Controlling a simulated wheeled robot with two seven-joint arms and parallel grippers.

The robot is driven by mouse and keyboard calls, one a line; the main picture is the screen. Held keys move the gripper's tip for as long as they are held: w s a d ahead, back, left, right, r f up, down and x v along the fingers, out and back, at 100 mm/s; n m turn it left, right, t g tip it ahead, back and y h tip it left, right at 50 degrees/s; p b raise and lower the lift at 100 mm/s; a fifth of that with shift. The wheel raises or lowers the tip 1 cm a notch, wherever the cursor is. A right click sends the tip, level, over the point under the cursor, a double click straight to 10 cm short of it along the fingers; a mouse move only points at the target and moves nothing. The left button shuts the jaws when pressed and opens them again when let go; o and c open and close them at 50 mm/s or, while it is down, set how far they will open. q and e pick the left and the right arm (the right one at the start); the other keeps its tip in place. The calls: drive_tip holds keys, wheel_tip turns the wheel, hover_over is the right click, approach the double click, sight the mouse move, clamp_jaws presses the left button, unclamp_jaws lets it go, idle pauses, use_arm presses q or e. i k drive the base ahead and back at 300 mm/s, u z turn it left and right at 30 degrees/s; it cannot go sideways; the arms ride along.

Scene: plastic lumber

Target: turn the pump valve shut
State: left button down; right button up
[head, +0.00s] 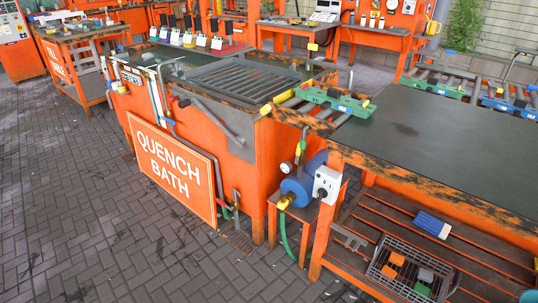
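A blue pump (297,190) sits on a small orange stand between the quench bath and the workbench. A yellow handle (285,202) shows at its lower front, above a green hose (284,238). A round gauge (287,167) and another yellow part (298,150) sit on the pipe above it. I cannot tell which yellow part is the pump valve, or how far it is turned. A white box (327,184) with dark sockets or switches is beside the pump. Neither of my grippers is in view.
The orange quench bath (235,160) carries a large sign (170,165) on its front. The dark-topped workbench (430,140) stands right, with a wire basket (408,275) and blue box (432,225) on its lower shelf. Brick floor (80,220) is open at left.

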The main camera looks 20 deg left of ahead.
sight(298, 152)
drive_tip(key=u, duration=0.95)
drive_tip(key=i, duration=0.5)
